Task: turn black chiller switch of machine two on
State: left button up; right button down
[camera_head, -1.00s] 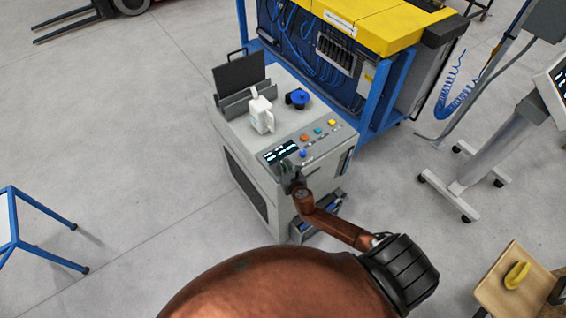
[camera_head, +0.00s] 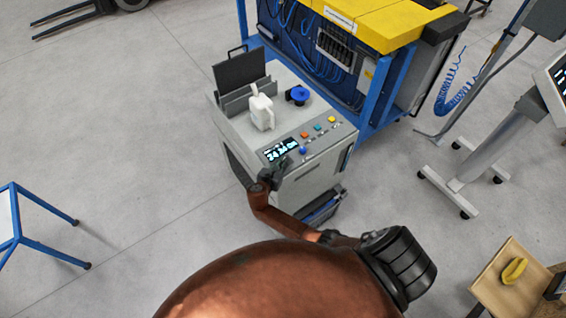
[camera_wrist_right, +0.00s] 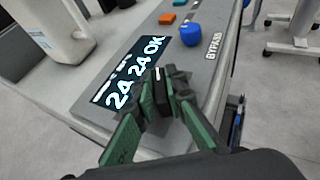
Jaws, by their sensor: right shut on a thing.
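The grey machine (camera_head: 311,186) stands in the middle of the head view, with a dark display (camera_head: 280,151) on its sloped top panel. In the right wrist view the display (camera_wrist_right: 135,72) shows bright characters reading 24 24 OK. The black switch (camera_wrist_right: 158,86), with a white mark on top, sits just below the display. My right gripper (camera_wrist_right: 162,92) is shut on the black switch, with one green-edged finger on each side. In the head view my right gripper (camera_head: 276,174) is small and dark at the panel's front left edge, and it hides the switch. My left gripper is not in view.
A blue knob (camera_wrist_right: 191,34) beside the BYPASS label and an orange button (camera_wrist_right: 167,18) lie near the switch. A white jug-like container (camera_head: 261,112) and a blue cap (camera_head: 299,94) stand on top. A blue-framed yellow machine (camera_head: 385,30) is behind.

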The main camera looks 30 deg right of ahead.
dwell(0.6)
jog(key=c, duration=2)
grip_release()
jog(key=shift+o, duration=0.2)
jog(key=shift+a, duration=0.1)
jog(key=v, duration=1.1)
jog(key=shift+a, duration=0.4)
jog(key=shift+r, duration=0.1)
